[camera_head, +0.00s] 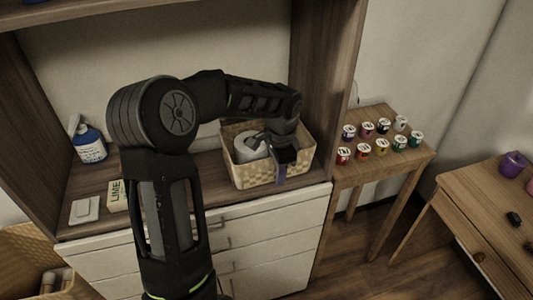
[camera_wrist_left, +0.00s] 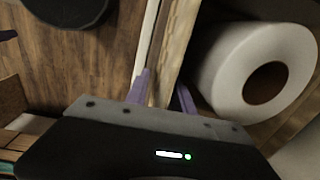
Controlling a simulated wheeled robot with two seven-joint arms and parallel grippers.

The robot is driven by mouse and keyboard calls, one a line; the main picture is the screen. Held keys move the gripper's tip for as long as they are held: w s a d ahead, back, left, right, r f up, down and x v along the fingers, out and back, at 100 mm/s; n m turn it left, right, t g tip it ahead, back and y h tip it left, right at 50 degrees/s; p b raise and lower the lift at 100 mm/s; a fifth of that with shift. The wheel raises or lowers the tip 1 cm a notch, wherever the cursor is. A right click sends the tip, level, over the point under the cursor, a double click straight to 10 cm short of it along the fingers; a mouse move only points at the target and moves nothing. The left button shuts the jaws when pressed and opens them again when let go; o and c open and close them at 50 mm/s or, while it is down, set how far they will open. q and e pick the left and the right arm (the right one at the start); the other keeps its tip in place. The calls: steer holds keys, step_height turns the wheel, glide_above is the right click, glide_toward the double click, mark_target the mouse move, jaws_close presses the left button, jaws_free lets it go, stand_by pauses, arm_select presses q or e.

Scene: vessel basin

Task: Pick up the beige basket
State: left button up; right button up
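The beige basket (camera_head: 256,178) is woven and stands on the wooden counter under the shelf, near the right upright. White rolls (camera_head: 250,146) lie in it. My left gripper (camera_head: 283,168) reaches down over its front rim, right of the middle. In the left wrist view the two purple fingers (camera_wrist_left: 163,92) stand apart, one on each side of the basket's wall (camera_wrist_left: 178,45). One finger is outside the basket and one inside, beside a white roll (camera_wrist_left: 228,70). A narrow gap seems to show at the outer finger. My right gripper is not in view.
A blue bottle (camera_head: 88,143), a green-and-cream box (camera_head: 117,196) and a white switch-like plate (camera_head: 85,210) are on the counter's left. A side table (camera_head: 385,168) holds several small jars.

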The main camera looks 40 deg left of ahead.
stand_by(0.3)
arm_select(q)
jaws_close()
stand_by(1.3)
